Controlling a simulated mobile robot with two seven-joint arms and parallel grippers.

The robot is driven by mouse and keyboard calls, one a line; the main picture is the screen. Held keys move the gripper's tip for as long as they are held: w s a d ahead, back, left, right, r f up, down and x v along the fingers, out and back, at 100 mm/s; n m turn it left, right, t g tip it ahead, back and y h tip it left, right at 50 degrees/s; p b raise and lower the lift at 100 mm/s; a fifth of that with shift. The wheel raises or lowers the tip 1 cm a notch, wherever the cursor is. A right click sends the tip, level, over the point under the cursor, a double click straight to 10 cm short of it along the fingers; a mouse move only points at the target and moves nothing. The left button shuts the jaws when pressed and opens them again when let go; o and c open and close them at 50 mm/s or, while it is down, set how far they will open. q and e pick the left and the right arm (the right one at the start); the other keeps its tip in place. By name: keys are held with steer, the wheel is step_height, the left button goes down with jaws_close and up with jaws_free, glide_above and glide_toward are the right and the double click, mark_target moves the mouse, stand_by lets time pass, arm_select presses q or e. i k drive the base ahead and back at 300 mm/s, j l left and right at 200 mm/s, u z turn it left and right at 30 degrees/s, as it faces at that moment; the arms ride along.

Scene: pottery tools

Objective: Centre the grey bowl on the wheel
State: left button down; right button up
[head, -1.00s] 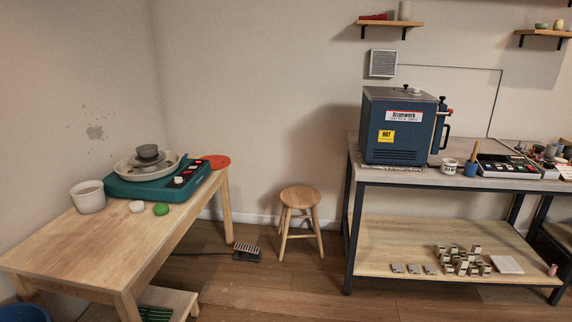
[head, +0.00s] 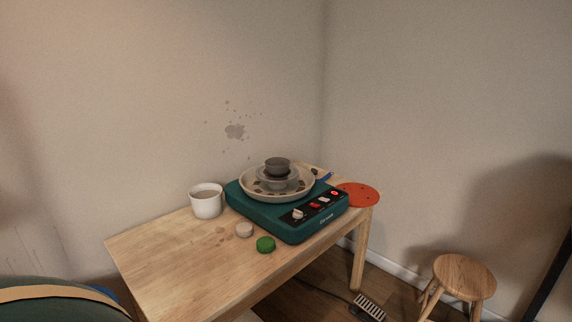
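The grey bowl (head: 277,165) is small and dark grey. It sits above the middle of the pottery wheel, on what looks like a lighter grey wheel head or stacked piece (head: 278,183); I cannot tell exactly how it is seated or whether it is centred. The wheel (head: 275,222) is a green box with a pale round splash pan (head: 247,189) and a front panel of knobs and switches. It stands on a wooden table. Neither of my grippers is in view.
A stool (head: 464,277) and a foot pedal (head: 368,308) stand on the floor.

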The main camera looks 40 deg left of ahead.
mark_target(278, 168)
steer(key=i+u, duration=0.3)
steer(key=i, duration=0.15)
steer(key=i+u, duration=0.25)
steer(key=i, duration=0.25)
steer(key=i+l+u, duration=0.3)
steer(key=i, duration=0.15)
